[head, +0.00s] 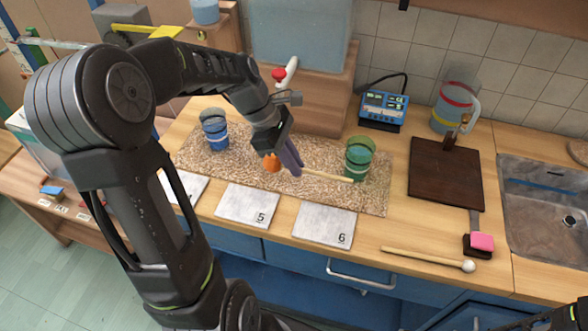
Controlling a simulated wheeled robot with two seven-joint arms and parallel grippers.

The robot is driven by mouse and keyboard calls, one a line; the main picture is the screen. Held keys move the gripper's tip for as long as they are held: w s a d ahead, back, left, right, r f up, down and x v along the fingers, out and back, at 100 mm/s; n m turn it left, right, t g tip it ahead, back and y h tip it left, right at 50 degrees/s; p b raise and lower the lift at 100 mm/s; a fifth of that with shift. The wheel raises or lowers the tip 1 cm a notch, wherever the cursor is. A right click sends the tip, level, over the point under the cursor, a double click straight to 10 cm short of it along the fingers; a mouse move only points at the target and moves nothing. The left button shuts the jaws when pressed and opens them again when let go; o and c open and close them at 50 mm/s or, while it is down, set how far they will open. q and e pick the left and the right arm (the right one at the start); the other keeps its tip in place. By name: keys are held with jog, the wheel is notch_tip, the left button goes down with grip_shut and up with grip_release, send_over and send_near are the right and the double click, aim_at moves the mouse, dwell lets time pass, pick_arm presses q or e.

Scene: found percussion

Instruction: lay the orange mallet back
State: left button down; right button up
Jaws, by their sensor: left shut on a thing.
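The orange mallet has an orange head (271,163) and a pale wooden stick (327,177) that points right, its end in front of the green tumbler (358,158). My left gripper (290,158) is shut on the mallet near its head, over the speckled mat (330,194). The fingers hide part of the stick. I cannot tell whether the mallet touches the mat. A second mallet with a white head (467,266) lies on the counter at the front right. My right gripper is not in view; only a bit of that arm shows at the bottom right.
A blue-banded tumbler (215,130) stands on the mat's left. Cards numbered 5 (246,204) and 6 (323,223) lie along the front. A dark board (445,178), a pink block (482,241), a jug (453,107) and the sink (545,205) are at right. A blue meter (383,108) stands behind.

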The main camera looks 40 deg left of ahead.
aim_at(294, 183)
pick_arm(q)
jog(key=shift+f, duration=1.75)
jog(key=shift+f, duration=0.1)
jog(key=c, duration=1.5)
grip_release()
jog(key=v, duration=1.2)
jog(key=shift+s, duration=0.1)
